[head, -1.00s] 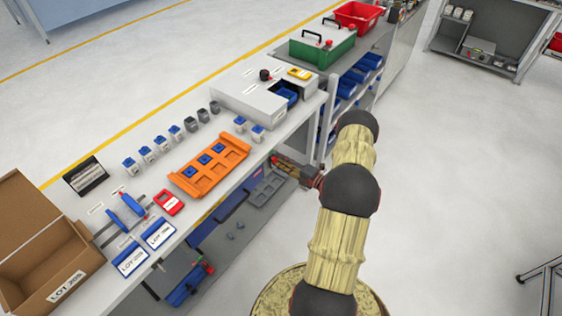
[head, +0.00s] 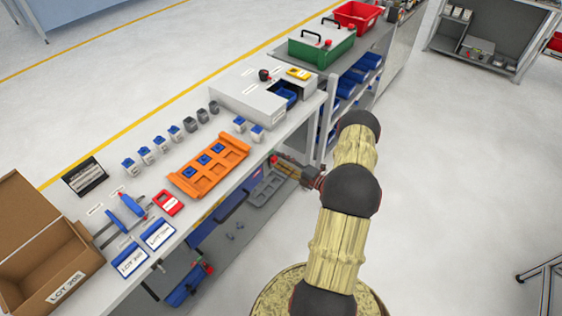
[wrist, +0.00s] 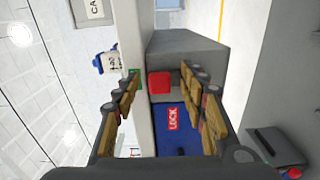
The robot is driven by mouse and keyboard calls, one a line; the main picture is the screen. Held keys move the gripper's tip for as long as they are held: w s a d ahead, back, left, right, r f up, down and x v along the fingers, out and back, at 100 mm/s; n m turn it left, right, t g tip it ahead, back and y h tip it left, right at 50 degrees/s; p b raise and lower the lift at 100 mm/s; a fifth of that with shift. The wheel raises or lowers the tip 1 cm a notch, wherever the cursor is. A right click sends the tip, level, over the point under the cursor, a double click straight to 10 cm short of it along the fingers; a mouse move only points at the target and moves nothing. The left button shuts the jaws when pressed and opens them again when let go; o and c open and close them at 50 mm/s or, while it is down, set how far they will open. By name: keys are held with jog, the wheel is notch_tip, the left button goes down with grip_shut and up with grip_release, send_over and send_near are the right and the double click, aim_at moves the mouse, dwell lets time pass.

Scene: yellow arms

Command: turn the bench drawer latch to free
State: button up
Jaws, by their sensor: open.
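The drawer latch shows as a red block (wrist: 159,82) between my open fingers in the wrist view. A blue panel with a red LOCK label (wrist: 172,118) lies just below it in that picture. My gripper (wrist: 160,76) has one finger on each side of the latch, with gaps visible; I cannot tell whether either finger touches it. A small green patch (wrist: 133,72) shows by the left fingertip.
The bench top (head: 200,225) edge runs close beside my gripper.

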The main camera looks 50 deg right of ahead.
jog(key=s, duration=1.1)
jog(key=shift+s+d, duration=0.15)
jog(key=shift+d, duration=0.3)
